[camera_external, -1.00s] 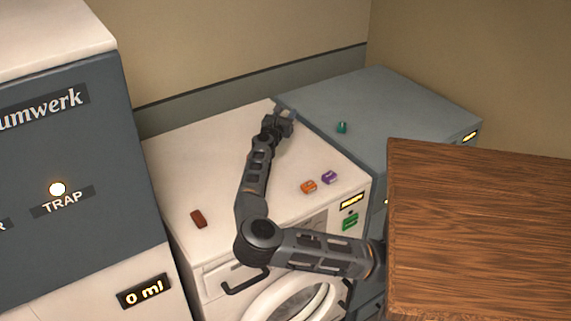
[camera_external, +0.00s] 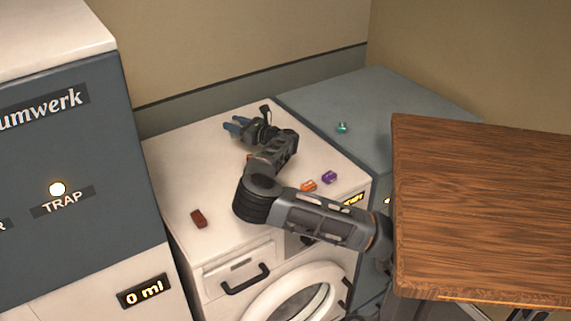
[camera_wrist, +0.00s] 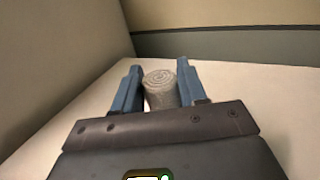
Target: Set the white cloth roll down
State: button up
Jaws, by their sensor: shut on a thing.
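In the wrist view a white cloth roll (camera_wrist: 160,90) stands between the two blue fingers of my gripper (camera_wrist: 158,88), its spiral end facing up. My gripper is shut on it. In the external view my gripper (camera_external: 234,127) is over the back part of the white washing machine top (camera_external: 190,165). The roll cannot be made out in that view. Whether the roll touches the white surface below is hard to tell.
A brown block (camera_external: 198,218) lies at the front left of the white top. An orange block (camera_external: 308,185) and a purple block (camera_external: 329,177) lie at the right. A small green item (camera_external: 342,127) is on the grey machine top (camera_external: 390,100). The back wall is close behind.

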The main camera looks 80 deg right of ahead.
jog(key=s+a+r+n+t+y+p, duration=0.1)
jog(key=a+r+n+y+p, duration=0.2)
jog(key=a+n+y, duration=0.45)
jog(key=w+a+f+p, duration=0.1)
jog(key=w+a+f, duration=0.1)
jog(key=a, duration=0.1)
jog(key=w+a+f+m+y+p, duration=0.1)
jog(key=w+a+f, duration=0.1)
jog(key=w+a, duration=0.1)
jog(key=w+a+f+y+p, duration=0.1)
jog(key=w+a+f, duration=0.1)
jog(key=a+f, duration=0.1)
jog(key=shift+w+a+f, duration=0.1)
jog(key=shift+w+a, duration=0.15)
jog(key=shift+a, duration=0.35)
jog(key=shift+f+p, duration=0.5)
jog(key=shift+f, duration=1.4)
jog(key=shift+f, duration=0.15)
jog(key=o, duration=1)
